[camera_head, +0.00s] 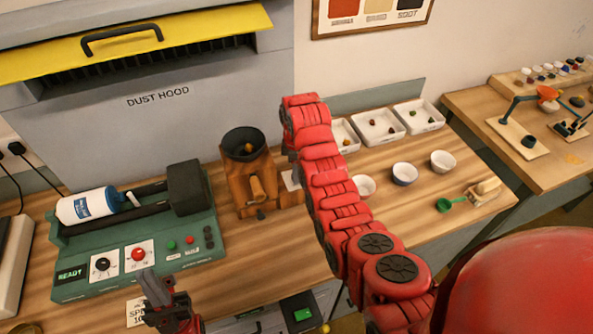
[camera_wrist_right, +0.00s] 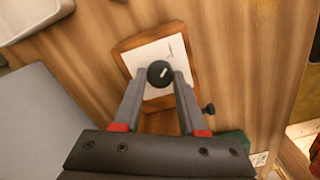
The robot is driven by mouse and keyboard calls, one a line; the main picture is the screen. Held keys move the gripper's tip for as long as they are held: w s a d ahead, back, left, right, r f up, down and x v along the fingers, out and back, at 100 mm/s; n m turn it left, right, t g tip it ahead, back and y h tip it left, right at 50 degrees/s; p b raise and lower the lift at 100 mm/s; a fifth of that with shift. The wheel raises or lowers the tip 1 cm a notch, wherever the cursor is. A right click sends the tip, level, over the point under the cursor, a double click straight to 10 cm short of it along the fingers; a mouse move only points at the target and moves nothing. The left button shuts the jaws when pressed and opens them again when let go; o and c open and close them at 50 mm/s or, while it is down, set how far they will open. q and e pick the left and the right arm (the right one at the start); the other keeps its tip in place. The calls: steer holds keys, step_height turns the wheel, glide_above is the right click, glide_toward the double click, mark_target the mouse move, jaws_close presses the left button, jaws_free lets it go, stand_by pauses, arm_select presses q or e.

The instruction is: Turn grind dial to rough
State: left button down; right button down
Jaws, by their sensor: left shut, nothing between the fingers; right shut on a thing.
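The grind dial (camera_wrist_right: 158,72) is a small black knob with a white pointer line in the right wrist view. It sits on a white plate (camera_wrist_right: 176,48) on the wooden grinder (camera_wrist_right: 128,50). The pointer slants up and to the right; the plate's marking is too small to read. My right gripper (camera_wrist_right: 160,77) is shut on the dial, one finger on each side. In the head view the grinder (camera_head: 237,193) carries a black hopper, and my right arm hides the dial. My left gripper (camera_head: 150,286) is shut and empty in front of the green machine.
The green machine (camera_head: 80,288) with a white bottle roller and two knobs stands left of the grinder. White trays (camera_head: 378,127) and small bowls (camera_head: 404,173) stand right of my right arm. The dust hood (camera_head: 150,130) is behind.

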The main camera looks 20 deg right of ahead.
steer(key=shift+s+f, duration=0.1)
stand_by(0.3)
steer(key=shift+c, duration=2.3)
jaws_free()
step_height(320, 180, up, 18)
steer(key=p, duration=0.9)
steer(key=shift+f, duration=0.25)
